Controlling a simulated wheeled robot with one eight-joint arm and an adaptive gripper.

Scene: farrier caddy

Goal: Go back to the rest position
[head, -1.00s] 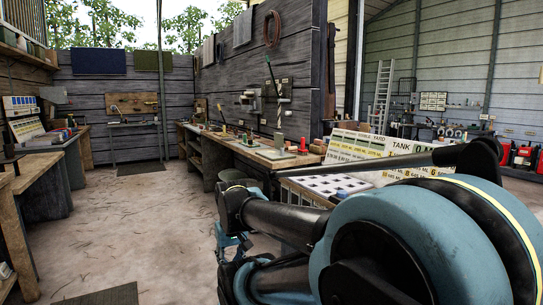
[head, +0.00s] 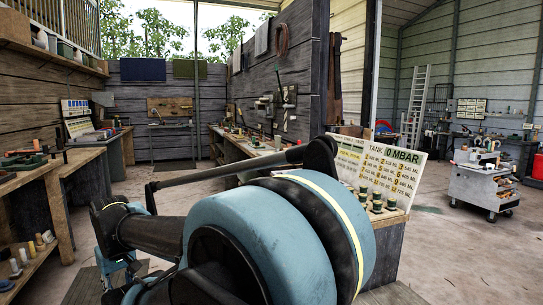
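My arm fills the lower middle of the head view, with its large blue joint nearest the camera. What looks like part of my gripper (head: 120,272) shows as a small blue piece at the lower left, low beyond the dark arm link. Its fingertips are hidden or too small to make out, so I cannot tell whether it is open or holds anything.
Workbenches line the left (head: 45,178) and the middle wall. A grey wheeled cart (head: 482,188) stands right. Floor is clear between the benches and at right.

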